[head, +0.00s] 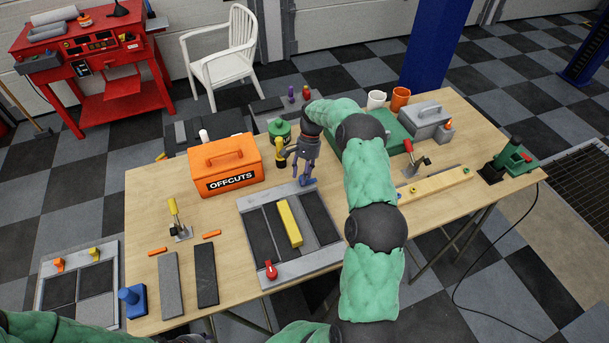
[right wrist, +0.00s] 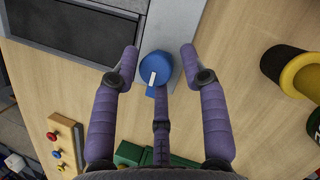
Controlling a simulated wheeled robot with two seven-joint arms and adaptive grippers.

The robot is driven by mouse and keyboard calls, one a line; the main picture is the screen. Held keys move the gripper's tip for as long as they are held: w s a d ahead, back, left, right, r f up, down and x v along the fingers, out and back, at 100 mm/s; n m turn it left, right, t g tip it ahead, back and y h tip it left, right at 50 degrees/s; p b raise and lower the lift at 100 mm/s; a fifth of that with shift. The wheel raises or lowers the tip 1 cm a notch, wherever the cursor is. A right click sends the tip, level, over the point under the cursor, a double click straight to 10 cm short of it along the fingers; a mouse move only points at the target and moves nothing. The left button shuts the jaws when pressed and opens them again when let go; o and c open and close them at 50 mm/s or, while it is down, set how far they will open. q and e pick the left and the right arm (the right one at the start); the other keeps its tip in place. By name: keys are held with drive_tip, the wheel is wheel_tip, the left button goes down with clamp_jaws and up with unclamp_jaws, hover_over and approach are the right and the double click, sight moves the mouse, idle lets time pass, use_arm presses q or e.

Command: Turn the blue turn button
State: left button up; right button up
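The blue turn button (right wrist: 155,68) is a round knob with a white mark and a small tab, on the grey frame of a panel board (head: 262,232). In the head view it is mostly hidden by my right gripper (head: 308,176), which points down over the board's back right corner. In the right wrist view my right gripper (right wrist: 159,58) is open, with a purple finger on each side of the knob and a third finger below it. Gaps show between the side fingers and the knob. My left gripper is not in view; only part of that arm shows.
A red knob (head: 271,268) and a yellow bar (head: 289,223) are on the same board. An orange OFFCUTS box (head: 222,166) stands left of my gripper. A yellow and black tool (head: 281,150) stands close beside it. A wooden beam (head: 436,184) lies to the right.

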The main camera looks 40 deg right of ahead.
drive_tip(key=shift+s+a, duration=0.1)
drive_tip(key=shift+a, duration=0.05)
drive_tip(key=shift+f, duration=0.15)
drive_tip(key=shift+d+r, duration=0.2)
drive_tip(key=v, duration=1.1)
drive_tip(key=shift+r, duration=0.3)
